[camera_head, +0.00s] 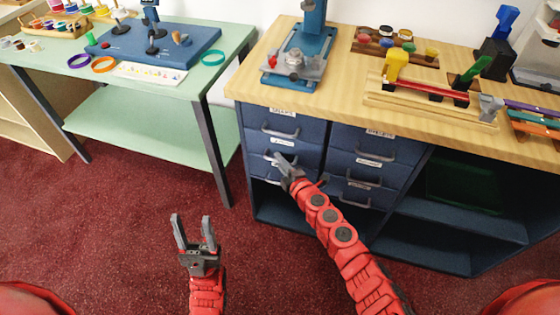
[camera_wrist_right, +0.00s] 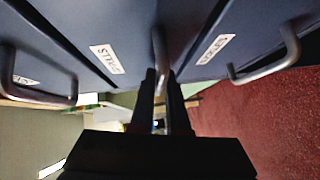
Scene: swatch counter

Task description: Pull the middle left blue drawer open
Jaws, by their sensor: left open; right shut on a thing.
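The middle left blue drawer (camera_head: 258,145) is in the left column of the blue unit under the wooden counter. It has a white label (camera_wrist_right: 107,59) and a grey bar handle (camera_wrist_right: 158,45). My right gripper (camera_head: 281,160) is at its front, shut on the handle, which runs between the two dark fingers (camera_wrist_right: 160,88) in the right wrist view. The gripper hides part of the drawer's front in the head view. I cannot tell whether the drawer stands out from its neighbours. My left gripper (camera_head: 192,218) is open and empty above the carpet.
The top left drawer (camera_head: 255,118) is above, and a right column of drawers (camera_head: 345,150) with bar handles stands beside it. Open shelves (camera_head: 440,235) are further right. A green table (camera_head: 150,125) stands at the left. The red carpet (camera_head: 110,240) in front is clear.

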